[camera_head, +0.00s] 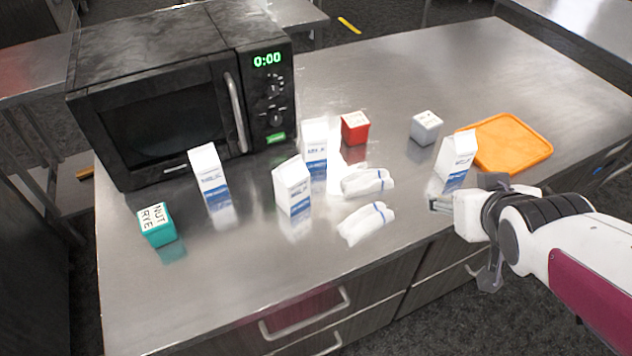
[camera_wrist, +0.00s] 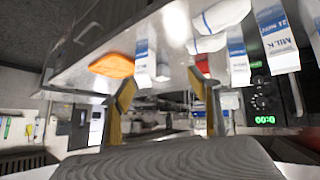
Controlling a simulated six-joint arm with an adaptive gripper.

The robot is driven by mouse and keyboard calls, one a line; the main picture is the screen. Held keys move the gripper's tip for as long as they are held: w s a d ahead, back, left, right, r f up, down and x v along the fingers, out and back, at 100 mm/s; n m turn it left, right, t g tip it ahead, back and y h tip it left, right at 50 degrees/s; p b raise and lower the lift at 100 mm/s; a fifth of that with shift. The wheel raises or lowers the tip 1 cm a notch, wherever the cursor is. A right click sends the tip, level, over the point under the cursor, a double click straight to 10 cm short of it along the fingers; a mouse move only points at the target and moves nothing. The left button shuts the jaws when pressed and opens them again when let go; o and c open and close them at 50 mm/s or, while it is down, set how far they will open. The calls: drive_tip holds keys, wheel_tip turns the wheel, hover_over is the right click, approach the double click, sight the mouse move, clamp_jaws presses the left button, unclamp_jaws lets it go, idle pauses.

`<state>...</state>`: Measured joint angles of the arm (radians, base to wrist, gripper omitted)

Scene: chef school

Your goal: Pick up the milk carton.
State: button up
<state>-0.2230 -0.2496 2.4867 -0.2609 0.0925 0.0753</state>
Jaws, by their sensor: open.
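Several white and blue milk cartons stand upright on the metal counter. One is at the right (camera_head: 457,157), by the orange board. The others are a left one (camera_head: 209,176), a middle one (camera_head: 293,186) and one behind it (camera_head: 314,145). My gripper (camera_head: 437,204) is at the counter's front edge, just in front of the right carton, apparently apart from it. In the wrist view its two fingers (camera_wrist: 165,97) are spread with nothing between them. That view is tilted and shows cartons on the right (camera_wrist: 277,40) and one near the board (camera_wrist: 142,50).
A black microwave (camera_head: 165,105) fills the back left. A teal box (camera_head: 156,224), red box (camera_head: 355,128) and grey-white box (camera_head: 425,127) stand on the counter (camera_head: 420,75). Two white wrapped bundles (camera_head: 366,224) lie in the middle. An orange board (camera_head: 508,143) lies right.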

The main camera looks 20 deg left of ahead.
drive_tip(key=w+a+f+n+y, duration=0.2)
drive_tip(key=w+a+f, duration=0.15)
drive_tip(key=a, duration=0.45)
drive_tip(key=n+g+y, duration=0.2)
drive_tip(key=n+y, duration=0.3)
drive_tip(key=y, duration=0.3)
approach(297, 186)
drive_tip(key=x, duration=0.5)
drive_tip(key=shift+a+f, duration=0.1)
drive_tip(key=shift+a, duration=0.05)
drive_tip(key=shift+a, duration=0.1)
drive_tip(key=shift+x, duration=1.2)
drive_tip(key=shift+w, duration=0.2)
drive_tip(key=shift+w+x, duration=0.25)
drive_tip(key=shift+x, duration=2.25)
